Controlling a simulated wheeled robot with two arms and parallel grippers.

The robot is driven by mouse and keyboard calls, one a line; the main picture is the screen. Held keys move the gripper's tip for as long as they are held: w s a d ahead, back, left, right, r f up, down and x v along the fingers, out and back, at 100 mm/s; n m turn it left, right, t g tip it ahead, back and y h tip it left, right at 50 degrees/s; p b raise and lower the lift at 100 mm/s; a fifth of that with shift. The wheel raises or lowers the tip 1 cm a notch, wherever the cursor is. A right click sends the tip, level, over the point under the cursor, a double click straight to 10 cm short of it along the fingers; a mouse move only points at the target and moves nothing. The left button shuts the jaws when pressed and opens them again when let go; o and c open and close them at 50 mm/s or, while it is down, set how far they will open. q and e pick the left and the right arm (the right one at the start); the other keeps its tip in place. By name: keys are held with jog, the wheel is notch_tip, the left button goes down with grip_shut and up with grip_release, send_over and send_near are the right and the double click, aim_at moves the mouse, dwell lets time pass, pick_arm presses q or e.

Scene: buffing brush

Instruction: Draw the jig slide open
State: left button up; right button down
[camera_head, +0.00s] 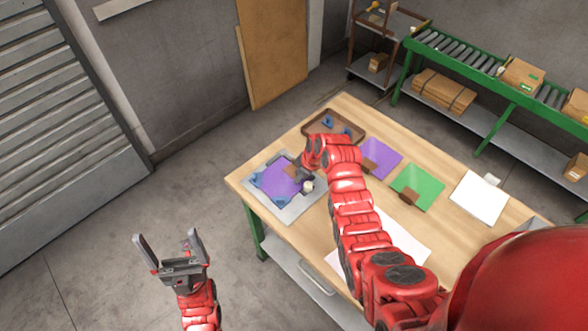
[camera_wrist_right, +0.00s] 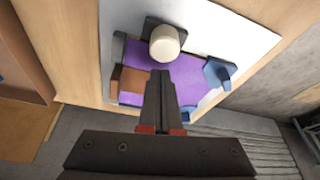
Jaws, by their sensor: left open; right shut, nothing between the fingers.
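The jig is a pale grey plate (camera_head: 292,213) at the table's left end, with blue corner pieces (camera_head: 262,204) and a purple sheet (camera_head: 278,180) on it. A cream round knob (camera_head: 307,186) sits on a dark slide at its edge; in the right wrist view the knob (camera_wrist_right: 165,43) stands just beyond my fingertips. My right gripper (camera_head: 297,171) is over the jig; its shut, empty fingers (camera_wrist_right: 160,76) show over the purple sheet, apart from the knob in the picture. My left gripper (camera_head: 166,243) is open and empty, off the table at the left.
A brown tray (camera_head: 318,119) with blue pieces is behind the jig. Purple (camera_head: 382,158), green (camera_head: 417,187) and white (camera_head: 479,196) sheets lie to the right. My right arm crosses the table and hides part of it. A roller conveyor (camera_head: 470,60) stands behind.

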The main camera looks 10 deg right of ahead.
aim_at(308, 186)
jog(key=shift+s+d+r, duration=0.1)
jog(key=shift+s+d, duration=0.4)
jog(key=shift+s+d+f, duration=0.25)
jog(key=shift+s+d, duration=0.15)
jog(key=shift+s, duration=0.05)
jog(key=shift+s+d+b, duration=0.45)
jog(key=shift+s+b, duration=0.05)
jog(key=shift+s, duration=0.2)
jog(key=shift+s+d, duration=0.15)
jog(key=shift+s, duration=0.1)
jog(key=shift+r, duration=0.1)
